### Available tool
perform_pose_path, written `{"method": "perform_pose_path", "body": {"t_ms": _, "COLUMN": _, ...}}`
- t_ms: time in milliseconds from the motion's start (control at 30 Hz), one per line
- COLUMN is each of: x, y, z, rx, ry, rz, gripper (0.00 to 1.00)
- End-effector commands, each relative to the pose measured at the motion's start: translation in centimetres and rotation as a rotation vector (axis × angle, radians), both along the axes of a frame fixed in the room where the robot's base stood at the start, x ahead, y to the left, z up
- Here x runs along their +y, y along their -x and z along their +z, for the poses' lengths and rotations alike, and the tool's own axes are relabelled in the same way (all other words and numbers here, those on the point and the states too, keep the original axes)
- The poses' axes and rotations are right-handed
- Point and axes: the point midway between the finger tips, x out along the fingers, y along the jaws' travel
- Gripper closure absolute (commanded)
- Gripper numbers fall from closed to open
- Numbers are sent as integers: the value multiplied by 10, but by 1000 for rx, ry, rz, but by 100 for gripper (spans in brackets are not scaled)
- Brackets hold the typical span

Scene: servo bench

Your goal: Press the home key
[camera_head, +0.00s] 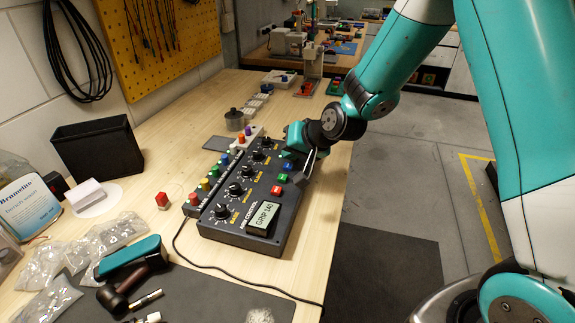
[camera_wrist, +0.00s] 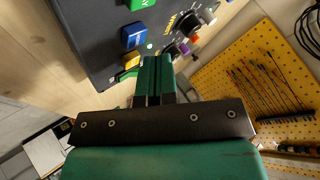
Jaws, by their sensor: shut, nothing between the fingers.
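A dark control box (camera_head: 230,228) lies on the wooden bench, with a column of coloured keys along its right side. A red key (camera_head: 276,190), a green key (camera_head: 282,178) and a blue key (camera_head: 287,166) show in the head view. The wrist view shows the blue key (camera_wrist: 133,36), a yellow key (camera_wrist: 130,60) and part of a green key (camera_wrist: 138,4). I cannot read which is the home key. My gripper (camera_wrist: 157,62) is shut and empty, with its tips close to the box beside the yellow key. I cannot tell whether they touch. My gripper hides the keys' far end in the head view.
The box's display (camera_head: 264,217) seems to read "GRIP 140". Several black knobs and small coloured buttons line its left side. A teal-headed tool (camera_head: 128,258) lies in front.

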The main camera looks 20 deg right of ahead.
Motion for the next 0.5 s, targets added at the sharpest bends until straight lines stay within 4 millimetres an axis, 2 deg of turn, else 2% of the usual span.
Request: {"method": "perform_pose_path", "body": {"t_ms": 500, "x": 0, "y": 0, "z": -6, "rx": 0, "ry": 0, "rz": 0, "gripper": 100}}
